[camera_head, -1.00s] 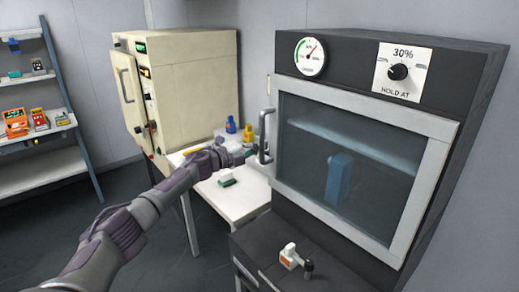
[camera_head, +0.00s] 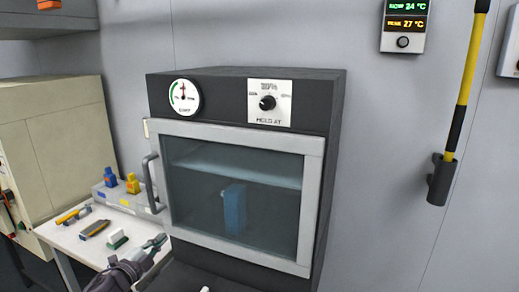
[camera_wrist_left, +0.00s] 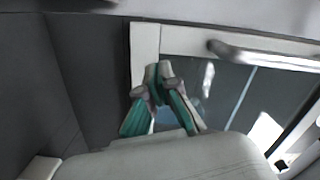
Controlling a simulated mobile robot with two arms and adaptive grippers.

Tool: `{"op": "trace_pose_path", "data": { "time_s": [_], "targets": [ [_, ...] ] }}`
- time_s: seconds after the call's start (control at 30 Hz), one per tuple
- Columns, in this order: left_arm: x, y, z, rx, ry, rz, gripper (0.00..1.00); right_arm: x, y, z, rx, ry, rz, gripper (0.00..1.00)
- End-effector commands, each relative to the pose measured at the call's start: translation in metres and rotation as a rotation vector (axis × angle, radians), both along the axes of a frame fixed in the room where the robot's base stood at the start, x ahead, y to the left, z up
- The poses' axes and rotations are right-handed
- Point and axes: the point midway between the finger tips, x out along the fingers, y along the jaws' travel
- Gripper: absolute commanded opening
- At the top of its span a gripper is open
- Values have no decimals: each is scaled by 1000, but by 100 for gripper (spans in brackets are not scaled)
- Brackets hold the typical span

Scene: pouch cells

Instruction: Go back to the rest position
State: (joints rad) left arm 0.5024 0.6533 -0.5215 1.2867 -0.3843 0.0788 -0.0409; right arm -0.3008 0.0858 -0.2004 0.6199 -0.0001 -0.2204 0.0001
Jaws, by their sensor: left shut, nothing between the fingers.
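My left gripper (camera_head: 157,243) is low in the head view, in front of the white side table and below the oven's handle. Its fingers are closed together with nothing between them, and it is apart from the handle (camera_head: 152,184). In the left wrist view the closed green-and-grey fingers (camera_wrist_left: 158,85) show in front of a pale-framed glass door (camera_wrist_left: 195,42) with a metal handle (camera_wrist_left: 265,57). My right gripper is in neither view.
The dark oven (camera_head: 335,130) has its glass door (camera_head: 315,165) closed, with a blue block (camera_head: 234,208) inside. The side table (camera_head: 75,240) holds small bottles and tools. A cream cabinet (camera_head: 65,140) stands left. A yellow-black pole (camera_head: 468,75) hangs at right.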

Motion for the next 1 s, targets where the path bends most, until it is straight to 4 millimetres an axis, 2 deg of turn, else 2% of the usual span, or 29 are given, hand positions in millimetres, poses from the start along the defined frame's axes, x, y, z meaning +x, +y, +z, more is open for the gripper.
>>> {"op": "trace_pose_path", "data": {
  "time_s": [0.03, 0.13, 0.27, 0.3, 0.4, 0.5, 0.7, 1.0],
  "targets": [
    [-24, -28, -29, -98, 73, 52, 0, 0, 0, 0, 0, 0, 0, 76],
    [-76, -59, -73, -273, 244, 195, 0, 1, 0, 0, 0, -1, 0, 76],
    [-160, -81, -118, -459, 497, 384, 0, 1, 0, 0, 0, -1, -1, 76],
    [-188, -86, -128, -506, 577, 438, 0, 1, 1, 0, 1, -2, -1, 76],
    [-250, -92, -144, -589, 749, 552, 0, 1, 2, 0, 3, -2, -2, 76],
    [-297, -95, -151, -638, 875, 633, 0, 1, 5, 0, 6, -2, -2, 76],
    [-367, -99, -153, -692, 1057, 744, 0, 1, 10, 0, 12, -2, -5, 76],
    [-442, -103, -145, -735, 1246, 856, 0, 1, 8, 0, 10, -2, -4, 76]
  ]
}}
